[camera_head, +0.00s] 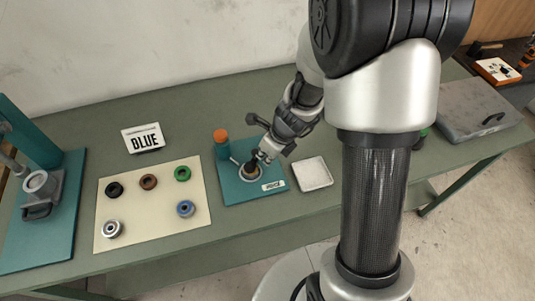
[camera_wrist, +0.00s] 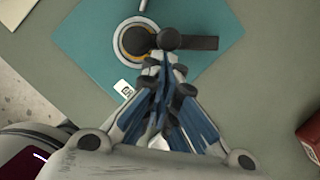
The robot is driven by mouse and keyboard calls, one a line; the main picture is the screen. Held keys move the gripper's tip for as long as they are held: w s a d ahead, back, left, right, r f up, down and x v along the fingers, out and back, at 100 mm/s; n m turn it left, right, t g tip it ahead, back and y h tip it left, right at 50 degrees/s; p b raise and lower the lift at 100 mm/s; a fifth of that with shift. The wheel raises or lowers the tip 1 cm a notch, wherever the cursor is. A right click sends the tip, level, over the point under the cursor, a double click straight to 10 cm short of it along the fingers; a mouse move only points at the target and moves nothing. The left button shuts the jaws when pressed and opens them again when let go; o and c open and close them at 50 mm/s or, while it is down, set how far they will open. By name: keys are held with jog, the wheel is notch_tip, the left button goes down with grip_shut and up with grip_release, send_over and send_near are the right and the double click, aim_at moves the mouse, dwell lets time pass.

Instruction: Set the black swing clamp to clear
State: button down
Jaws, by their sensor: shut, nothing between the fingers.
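The black swing clamp (camera_wrist: 200,42) shows in the wrist view as a dark bar with a round knob, pointing right from beside a pale, yellow-edged ring (camera_wrist: 120,42). A dark round part sits inside the ring. The ring stands on a teal plate (camera_wrist: 85,45); the plate also shows in the head view (camera_head: 234,190). My gripper (camera_wrist: 166,62) is shut and empty, its fingertips at the near side of the knob; contact cannot be told. In the head view my gripper (camera_head: 264,157) is over the plate and partly hides the clamp.
An orange-capped post (camera_head: 221,136) stands at the plate's back left. A white tray (camera_head: 312,174) lies to its right. A cream mat (camera_head: 150,228) with several coloured rings, a "BLUE" sign (camera_head: 143,138) and a teal press (camera_head: 45,220) are to the left.

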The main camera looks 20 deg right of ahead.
aim_at(250, 162)
jog(key=shift+a+m, duration=0.3)
jog(key=shift+m, duration=0.1)
jog(key=shift+w+a+r+m+h+p, duration=0.1)
jog(key=shift+w+a+m+h+p, duration=0.15)
jog(key=shift+a+m+p, duration=0.35)
jog(key=shift+w+a+m+h+p, duration=0.1)
jog(key=shift+a+m+h+p, duration=0.25)
jog(key=shift+m, duration=0.35)
jog(key=shift+w+a+m+t+h+p, duration=0.1)
jog(key=shift+w+a+m+h+p, duration=0.1)
jog(key=shift+w+a+m+p, duration=0.35)
jog(key=shift+w+a+m+t+h+p, duration=0.15)
jog(key=shift+m+p, duration=0.25)
jog(key=shift+m, duration=0.4)
jog(key=shift+w+a+m+t+h+p, duration=0.1)
jog(key=shift+w+a+m+h+p, duration=0.25)
jog(key=shift+m, duration=0.3)
jog(key=w+a+m+p, duration=0.1)
jog(key=m+p, duration=0.1)
jog(key=shift+p, duration=0.35)
jog(key=w+m+p, duration=0.1)
jog(key=w+m+h+p, duration=0.1)
jog(key=m, duration=0.1)
jog(key=shift+a, duration=0.35)
jog(key=shift+w+a+p, duration=0.1)
jog(key=shift+w+p, duration=0.35)
jog(key=shift+w, duration=0.05)
jog(key=shift+s, duration=0.1)
